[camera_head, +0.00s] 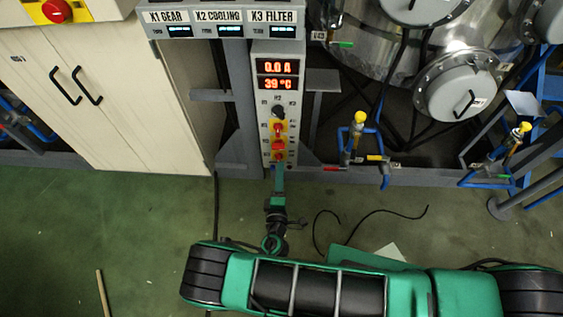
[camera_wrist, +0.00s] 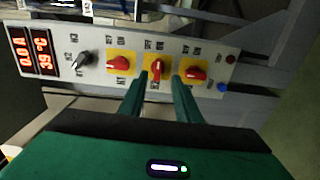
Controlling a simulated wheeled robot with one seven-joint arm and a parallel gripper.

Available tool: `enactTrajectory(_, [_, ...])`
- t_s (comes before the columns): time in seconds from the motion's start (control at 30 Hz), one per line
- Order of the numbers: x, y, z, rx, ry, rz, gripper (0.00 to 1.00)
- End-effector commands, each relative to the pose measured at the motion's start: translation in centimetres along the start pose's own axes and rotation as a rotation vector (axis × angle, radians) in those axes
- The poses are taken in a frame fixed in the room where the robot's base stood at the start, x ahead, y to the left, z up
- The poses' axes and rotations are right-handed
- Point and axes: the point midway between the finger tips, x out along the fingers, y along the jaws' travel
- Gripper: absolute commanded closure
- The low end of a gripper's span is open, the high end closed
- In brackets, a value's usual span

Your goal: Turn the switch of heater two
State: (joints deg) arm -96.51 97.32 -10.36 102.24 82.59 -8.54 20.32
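The grey switch panel (camera_wrist: 225,80) fills the upper part of the wrist view and stands upright in the head view (camera_head: 264,107). It carries a black knob (camera_wrist: 84,61) and three red switches on yellow plates: left (camera_wrist: 118,64), middle (camera_wrist: 157,69) and right (camera_wrist: 196,73). Their labels are too small to read, so I cannot tell which is heater two. The middle handle points up and down in the wrist view; the other two lie roughly sideways. My gripper (camera_wrist: 160,76) is open, its fingertips apart on either side of the middle switch. Contact cannot be told.
Red displays (camera_head: 277,75) read 0.0 A and 39 °C. A beige cabinet (camera_head: 110,90) stands left. Steel vessels (camera_head: 460,85) and blue pipes with yellow-topped valves (camera_head: 358,125) are right. A black cable (camera_head: 375,213) lies on the green floor.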

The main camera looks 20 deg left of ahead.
Motion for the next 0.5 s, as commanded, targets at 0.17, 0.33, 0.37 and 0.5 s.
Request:
enactTrajectory(0.17, [-1.8,0.0,-0.1,-0.001,0.001,-0.001,0.7])
enactTrajectory(0.33, [-2.2,0.0,0.0,0.0,-0.001,0.0,0.7])
enactTrajectory(0.37, [-2.2,0.0,0.0,0.0,-0.001,0.0,0.7])
enactTrajectory(0.5, [-2.2,0.0,0.0,0.0,-0.001,0.0,0.7])
